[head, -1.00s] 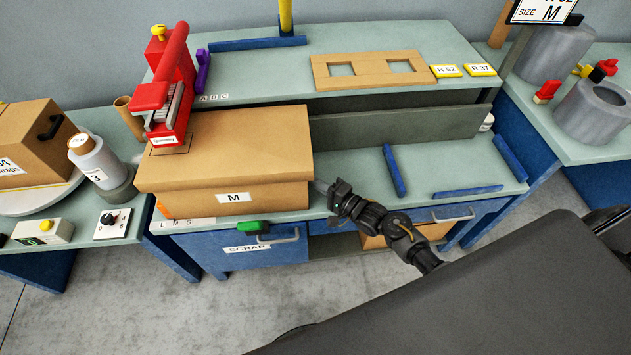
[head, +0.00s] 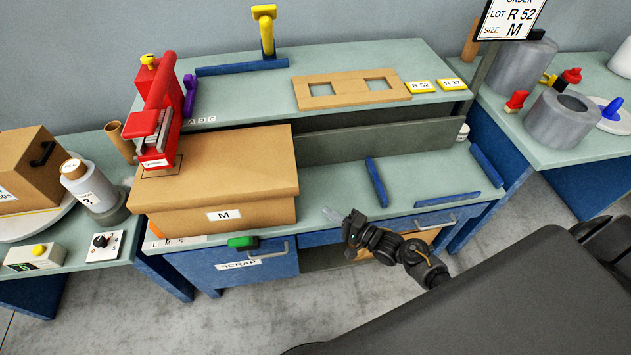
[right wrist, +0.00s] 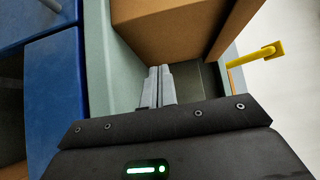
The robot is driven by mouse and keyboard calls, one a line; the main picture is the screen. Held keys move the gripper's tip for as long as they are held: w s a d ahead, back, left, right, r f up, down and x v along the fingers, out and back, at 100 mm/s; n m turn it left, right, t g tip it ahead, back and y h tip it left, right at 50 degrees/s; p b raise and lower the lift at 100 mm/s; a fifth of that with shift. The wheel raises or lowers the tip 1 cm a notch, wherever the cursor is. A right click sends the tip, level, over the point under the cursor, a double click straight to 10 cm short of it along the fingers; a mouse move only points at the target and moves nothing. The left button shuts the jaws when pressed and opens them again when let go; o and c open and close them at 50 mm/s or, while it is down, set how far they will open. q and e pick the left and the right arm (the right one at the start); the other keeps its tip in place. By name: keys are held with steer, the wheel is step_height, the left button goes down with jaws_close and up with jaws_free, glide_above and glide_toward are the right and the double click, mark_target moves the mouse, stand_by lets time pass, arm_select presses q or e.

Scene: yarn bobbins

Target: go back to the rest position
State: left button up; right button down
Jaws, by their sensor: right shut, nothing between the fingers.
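My right gripper (head: 332,216) is shut and empty, held over the front part of the workbench, to the right of the cardboard box marked M (head: 224,215) and apart from it. In the right wrist view its two grey fingers (right wrist: 159,72) are together, with nothing between them. The box (right wrist: 175,25) stands beyond the fingertips there. My left gripper is not in view.
The workbench (head: 335,180) has blue strips (head: 376,182) right of the gripper. A raised shelf holds a cardboard piece with two windows (head: 350,88) and yellow tags (head: 420,87). A scrap drawer (head: 240,266) is below. Grey cylinders (head: 562,118) stand on the right table. Floor shows in front.

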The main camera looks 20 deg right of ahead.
steer(key=s+r+n+g+h, duration=0.3)
steer(key=s+n+g+h, duration=0.3)
steer(key=s, duration=0.6)
steer(key=s+r+n+g+h, duration=0.3)
steer(key=s+n+g, duration=0.4)
steer(key=s, duration=0.6)
step_height(320, 180, down, 24)
steer(key=s+d+f+n+g, duration=0.1)
steer(key=s+d+f, duration=0.2)
steer(key=s+f, duration=1.4)
steer(key=shift+s+d+f+h, duration=0.15)
steer(key=shift+s+f+h, duration=0.15)
steer(key=shift+f, duration=0.4)
